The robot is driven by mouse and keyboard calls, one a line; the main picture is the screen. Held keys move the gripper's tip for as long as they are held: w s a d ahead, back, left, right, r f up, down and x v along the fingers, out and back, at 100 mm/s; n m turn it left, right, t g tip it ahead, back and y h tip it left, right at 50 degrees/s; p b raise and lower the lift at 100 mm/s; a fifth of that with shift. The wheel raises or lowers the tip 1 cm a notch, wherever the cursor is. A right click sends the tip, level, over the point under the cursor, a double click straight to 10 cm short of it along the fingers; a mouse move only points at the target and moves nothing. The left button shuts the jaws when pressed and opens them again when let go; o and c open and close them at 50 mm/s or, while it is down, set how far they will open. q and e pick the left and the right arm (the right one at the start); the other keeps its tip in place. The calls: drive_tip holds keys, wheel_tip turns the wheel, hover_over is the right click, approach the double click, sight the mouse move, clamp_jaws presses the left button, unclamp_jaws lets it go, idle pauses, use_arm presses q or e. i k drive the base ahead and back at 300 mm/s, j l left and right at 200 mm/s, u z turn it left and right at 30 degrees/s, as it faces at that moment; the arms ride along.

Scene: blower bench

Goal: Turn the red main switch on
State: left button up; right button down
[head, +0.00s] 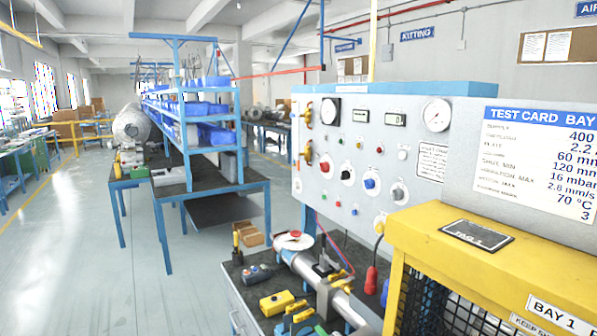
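A grey control panel (380,143) stands right of centre in the head view. A red rotary knob (325,163) sits at the left of its row of knobs and looks like the red main switch. Its set position is too small to tell. To its right are a black knob (346,175), a blue knob (369,183) and a grey knob (397,194). Small coloured lamps or buttons sit above and below this row. Neither of my grippers is in view.
A yellow guard frame (460,250) with mesh and a test card board (545,155) stand at the near right, beside the panel. Below it, a bench holds a yellow box (276,303), a metal pipe (325,280) and tools. The floor (95,250) at left is clear.

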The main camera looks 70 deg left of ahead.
sight(325, 167)
drive_tip(key=u, duration=2)
drive_tip(key=k, duration=0.2)
drive_tip(key=j+u, duration=0.2)
drive_tip(key=j, duration=0.35)
drive_tip(key=i+j+u, duration=1)
drive_tip(key=i, duration=0.6)
drive_tip(key=i+j+u, duration=0.15)
drive_tip(key=i, duration=0.6)
drive_tip(key=i+z, duration=0.7)
drive_tip(key=z, duration=0.15)
drive_tip(key=i+j+z, duration=0.25)
drive_tip(key=z, duration=0.2)
drive_tip(key=i+j, duration=0.05)
drive_tip(key=i, duration=0.05)
